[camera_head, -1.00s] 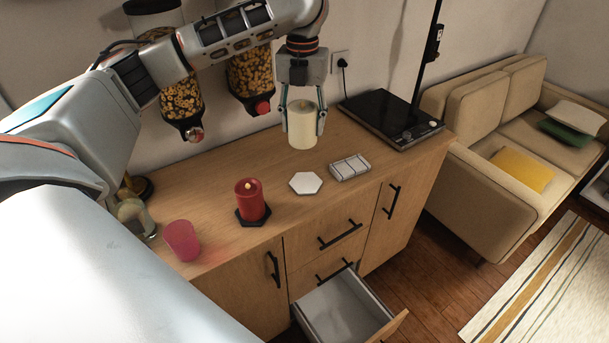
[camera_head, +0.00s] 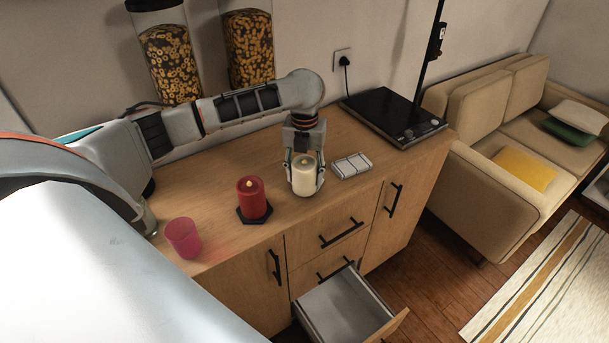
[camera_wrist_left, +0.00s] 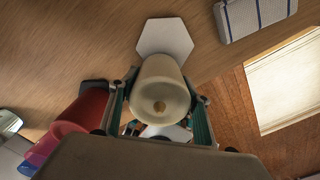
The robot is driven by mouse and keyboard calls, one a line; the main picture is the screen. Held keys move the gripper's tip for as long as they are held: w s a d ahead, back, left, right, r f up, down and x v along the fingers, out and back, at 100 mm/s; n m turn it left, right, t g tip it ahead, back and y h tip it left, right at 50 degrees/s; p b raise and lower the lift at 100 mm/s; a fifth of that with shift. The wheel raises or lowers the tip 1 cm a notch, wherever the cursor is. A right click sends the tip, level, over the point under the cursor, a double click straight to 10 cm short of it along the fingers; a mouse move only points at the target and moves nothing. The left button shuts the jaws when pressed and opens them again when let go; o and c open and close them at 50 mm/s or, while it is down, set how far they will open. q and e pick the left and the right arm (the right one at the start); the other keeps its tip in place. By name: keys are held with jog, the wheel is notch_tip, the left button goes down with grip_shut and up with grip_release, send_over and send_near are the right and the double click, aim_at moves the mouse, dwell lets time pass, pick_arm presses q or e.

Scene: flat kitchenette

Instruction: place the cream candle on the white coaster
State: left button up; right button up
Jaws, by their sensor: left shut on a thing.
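The cream candle (camera_head: 304,178) is upright between the fingers of my left gripper (camera_head: 305,182), which is shut on it. The candle also shows in the left wrist view (camera_wrist_left: 160,88), seen from above with its wick towards the camera. The white coaster (camera_wrist_left: 165,36) is a flat hexagon on the counter, partly covered by the candle's far end in the wrist view. In the head view the candle and fingers hide the coaster. I cannot tell whether the candle touches it. My right gripper is not in view.
A red candle (camera_head: 252,198) stands on a dark coaster (camera_head: 255,219) to the left, with a pink cup (camera_head: 184,238) beyond. A black hob (camera_head: 392,117) is at the back right. A drawer (camera_head: 345,306) below is open.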

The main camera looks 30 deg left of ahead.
pick_arm(q)
jog(key=shift+f, duration=0.35)
jog(key=o, duration=1.4)
jog(key=shift+f, duration=0.15)
jog(key=shift+c, duration=0.2)
notch_tip(320, 180, up, 12)
jog(key=shift+r, duration=0.15)
